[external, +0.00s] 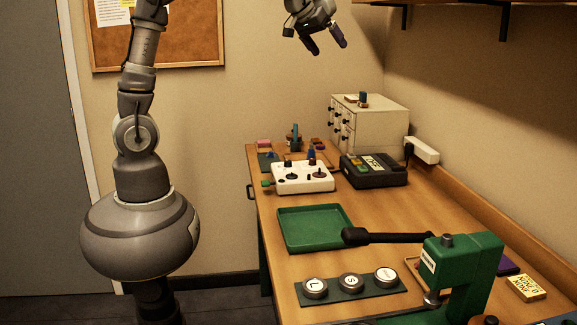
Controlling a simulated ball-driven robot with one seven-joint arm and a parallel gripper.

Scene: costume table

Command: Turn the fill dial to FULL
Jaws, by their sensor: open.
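My gripper (328,48) is high at the top of the external view, with its two dark fingers apart and nothing between them. It is well above the table and touches nothing. A white box (284,186) with dark knobs (320,175) on its top stands toward the far end of the table. The fill dial may be one of these knobs, but the markings are too small to read, so I cannot tell its setting. A dark machine (386,177) with small labels stands to the right of the white box.
An empty green tray (318,238) lies in front of the white box. A green press (462,262) with a long black handle (390,237) stands nearer, beside round lettered pieces (350,281) on a green strip. A drawer cabinet (375,124) stands at the back. A shelf (455,4) hangs upper right.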

